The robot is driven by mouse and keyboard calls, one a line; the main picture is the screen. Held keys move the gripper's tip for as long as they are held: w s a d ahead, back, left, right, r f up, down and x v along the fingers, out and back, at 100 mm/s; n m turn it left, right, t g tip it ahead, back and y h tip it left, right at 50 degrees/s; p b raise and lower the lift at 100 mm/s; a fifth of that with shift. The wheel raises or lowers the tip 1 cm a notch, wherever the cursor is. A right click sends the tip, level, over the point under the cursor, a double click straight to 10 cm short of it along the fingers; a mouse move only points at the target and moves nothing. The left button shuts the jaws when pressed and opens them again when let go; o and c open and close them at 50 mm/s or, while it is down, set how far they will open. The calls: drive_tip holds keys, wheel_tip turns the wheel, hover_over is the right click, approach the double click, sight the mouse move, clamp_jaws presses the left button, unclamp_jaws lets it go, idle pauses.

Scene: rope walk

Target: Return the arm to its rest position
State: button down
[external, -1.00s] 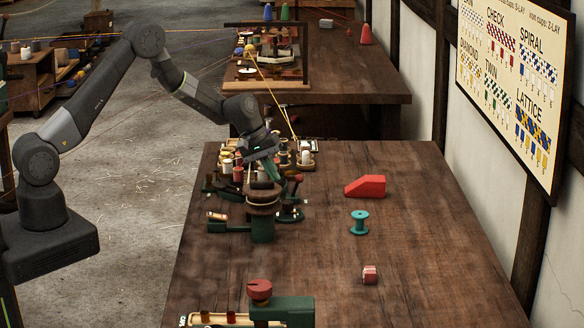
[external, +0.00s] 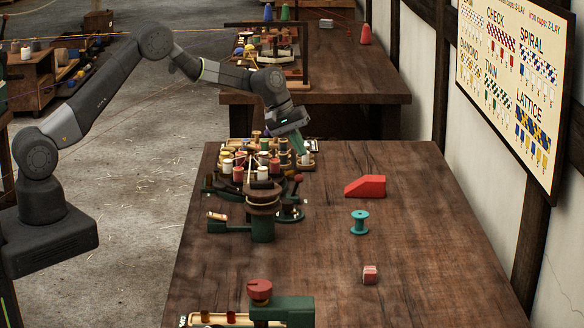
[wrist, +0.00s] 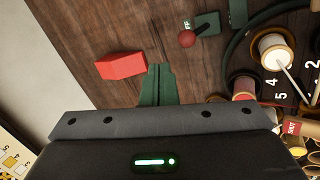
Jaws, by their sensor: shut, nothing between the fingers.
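My gripper (external: 302,148) is above the far end of the near table (external: 400,250), at the right edge of the bobbin machine (external: 262,205). Its fingers point down and are shut with nothing between them. In the wrist view the green fingertips (wrist: 158,82) are together over bare wood. The arm reaches in from the left, bent at the elbow. The machine carries several bobbins in red, white and brown, and its far side is partly hidden behind them.
A red wedge block (external: 366,187), a teal spool (external: 359,222) and a small pink block (external: 370,274) stand apart on the table's right half. A green device with a red knob (external: 260,290) is at the front. A second table (external: 350,75) with a frame stands behind.

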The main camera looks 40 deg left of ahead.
wheel_tip(320, 180, up, 4)
drive_tip(key=p, duration=0.3)
drive_tip(key=f+b, duration=0.4)
drive_tip(key=f, duration=0.1)
drive_tip(key=f+b, duration=0.2)
drive_tip(key=shift+s+a+f, duration=0.15)
drive_tip(key=shift+s, duration=0.2)
drive_tip(key=s+a+f, duration=0.4)
drive_tip(key=s+a, duration=0.1)
drive_tip(key=shift+s+f+p, duration=0.1)
drive_tip(key=shift+s+p, duration=0.05)
drive_tip(key=shift+p, duration=0.15)
drive_tip(key=b+v, duration=0.2)
drive_tip(key=v, duration=0.8)
drive_tip(key=s+a+r, duration=0.2)
drive_tip(key=s, duration=0.5)
drive_tip(key=shift+a+m+g+b, duration=0.15)
drive_tip(key=shift+m+g+b, duration=0.15)
drive_tip(key=shift+m+b, duration=0.1)
drive_tip(key=shift+s, duration=0.1)
